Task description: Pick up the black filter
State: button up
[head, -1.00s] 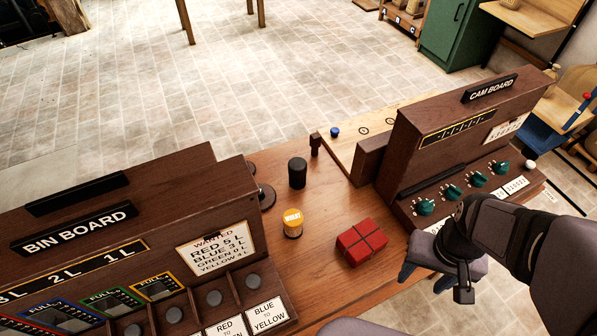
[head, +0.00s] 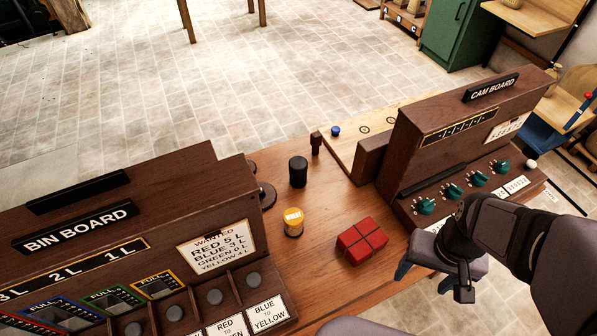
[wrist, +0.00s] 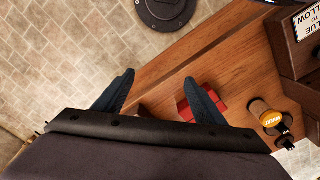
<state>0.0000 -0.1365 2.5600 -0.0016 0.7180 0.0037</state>
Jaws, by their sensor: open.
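The black filter (head: 298,171) is a dark upright cylinder standing on the wooden bench, behind the yellow canister. In the wrist view, a dark shape at the lower right, beside the yellow canister, looks like the filter (wrist: 285,142). My gripper (head: 425,276) is at the right, beyond the bench's front edge and below the cam board, well apart from the filter. In the wrist view, its two blue fingers (wrist: 157,79) are spread with nothing between them.
A yellow canister (head: 292,222) and a red strapped block (head: 362,243) stand on the bench (head: 318,270), between the gripper and the filter. The bin board (head: 75,228) rises at left, the cam board (head: 490,88) at right. A short dark post (head: 315,143) stands near the filter.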

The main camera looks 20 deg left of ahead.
notch_tip(320, 180, up, 5)
jog(key=n+t+y+p, duration=0.1)
jog(key=n+t+y, duration=0.5)
jog(key=t, duration=0.6)
send_over(298, 160)
notch_tip(298, 160, down, 7)
jog(key=shift+f, duration=0.2)
jog(key=shift+f+y, duration=0.3)
jog(key=shift+f, duration=0.15)
jog(key=shift+f, duration=0.15)
